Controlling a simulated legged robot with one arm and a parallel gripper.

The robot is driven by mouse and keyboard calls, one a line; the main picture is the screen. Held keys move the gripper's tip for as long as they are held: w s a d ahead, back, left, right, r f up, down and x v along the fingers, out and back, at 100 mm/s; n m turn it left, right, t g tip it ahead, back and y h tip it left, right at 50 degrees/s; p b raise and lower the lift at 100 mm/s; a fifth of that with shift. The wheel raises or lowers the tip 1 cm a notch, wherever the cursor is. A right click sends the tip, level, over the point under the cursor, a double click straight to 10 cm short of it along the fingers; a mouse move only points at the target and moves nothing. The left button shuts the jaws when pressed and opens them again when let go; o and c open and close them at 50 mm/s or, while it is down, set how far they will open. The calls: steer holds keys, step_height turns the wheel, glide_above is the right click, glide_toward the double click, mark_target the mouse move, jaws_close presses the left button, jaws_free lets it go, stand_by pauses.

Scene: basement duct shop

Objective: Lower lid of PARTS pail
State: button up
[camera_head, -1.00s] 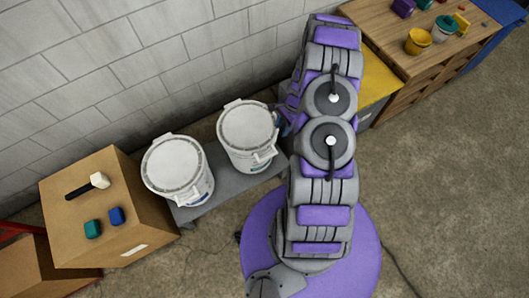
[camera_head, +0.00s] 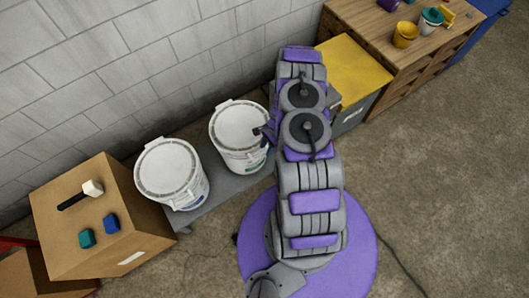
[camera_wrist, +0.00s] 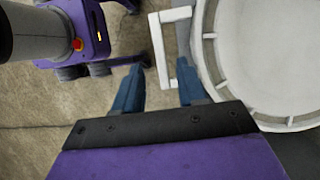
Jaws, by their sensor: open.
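Two white lidded pails stand side by side on a grey bench: a left pail (camera_head: 170,172) and a right pail (camera_head: 239,134). Both lids look flat and shut in the head view; I cannot read which pail is PARTS. My gripper (camera_head: 262,133) is at the right edge of the right pail's lid. In the wrist view my gripper (camera_wrist: 160,66) is open, its two blue fingers spread. A white bracket-like handle (camera_wrist: 158,48) on the lid's rim shows just beyond and between the fingertips. The pale round lid (camera_wrist: 270,50) fills the right side. I cannot tell whether the fingers touch the handle.
A cardboard box (camera_head: 75,245) at the left carries a hammer (camera_head: 80,194), a teal block (camera_head: 87,238) and a blue block (camera_head: 111,224). A block wall (camera_head: 120,70) runs behind the pails. A yellow-topped cabinet (camera_head: 355,72) and wooden drawers (camera_head: 390,70) stand at the right. The floor in front is open.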

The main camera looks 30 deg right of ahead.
mark_target(263, 155)
steer(key=x, duration=0.3)
steer(key=shift+a+f, duration=0.15)
steer(key=shift+a, duration=0.15)
steer(key=shift+f, duration=0.35)
steer(key=shift+d, duration=0.15)
steer(key=c, duration=0.6)
jaws_close()
steer(key=shift+w, duration=0.1)
